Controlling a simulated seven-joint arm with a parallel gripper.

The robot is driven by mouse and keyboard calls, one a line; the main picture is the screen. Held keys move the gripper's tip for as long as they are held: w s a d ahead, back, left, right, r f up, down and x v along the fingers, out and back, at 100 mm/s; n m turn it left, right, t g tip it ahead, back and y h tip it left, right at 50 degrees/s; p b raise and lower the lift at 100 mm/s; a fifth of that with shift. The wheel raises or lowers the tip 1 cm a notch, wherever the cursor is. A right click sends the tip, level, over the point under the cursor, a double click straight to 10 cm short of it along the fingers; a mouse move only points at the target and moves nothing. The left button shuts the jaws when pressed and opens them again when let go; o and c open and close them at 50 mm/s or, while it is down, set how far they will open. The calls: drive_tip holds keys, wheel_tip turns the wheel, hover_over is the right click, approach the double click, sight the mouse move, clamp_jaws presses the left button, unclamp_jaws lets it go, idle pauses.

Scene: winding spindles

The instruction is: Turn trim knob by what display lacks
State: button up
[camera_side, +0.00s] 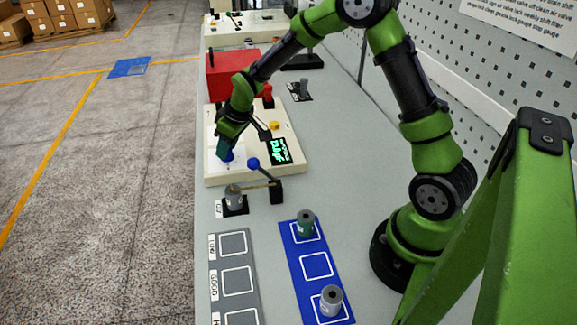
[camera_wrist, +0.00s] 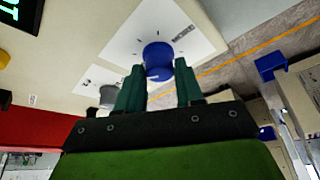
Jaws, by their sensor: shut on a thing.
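The blue trim knob (camera_wrist: 158,60) sits on a white dial plate (camera_wrist: 190,40) with printed marks. My gripper (camera_wrist: 157,78) has a finger on each side of it and is shut on it. In the side view my gripper (camera_side: 227,155) points down at the knob, which is mostly hidden there. The display (camera_side: 280,151) shows green characters on black, too small and slanted to read. Only a corner of the display (camera_wrist: 18,14) shows in the wrist view.
A lever with a blue ball (camera_side: 253,163) stands at the machine's front edge, near a grey spindle (camera_side: 234,198) on a black holder. A blue mat (camera_side: 316,266) bears two spindles; a labelled grey tray (camera_side: 236,262) is empty where seen. A yellow button (camera_side: 274,125) and red box (camera_side: 220,78) are close.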

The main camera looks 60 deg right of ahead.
drive_tip(key=o, duration=1)
drive_tip(key=v, duration=1.7)
drive_tip(key=shift+w, duration=0.1)
drive_tip(key=s+a+r+m+t, duration=0.1)
drive_tip(key=s+a+m, duration=0.2)
drive_tip(key=s, duration=0.7)
drive_tip(key=s+a+r+m+t+y, duration=0.1)
drive_tip(key=s+a+r+m, duration=0.1)
drive_tip(key=s, duration=0.8)
drive_tip(key=shift+s+a+r+m+t, duration=0.2)
drive_tip(key=shift+a+r+m+t, duration=0.25)
drive_tip(key=shift+a, duration=0.4)
drive_tip(key=shift+f, duration=0.1)
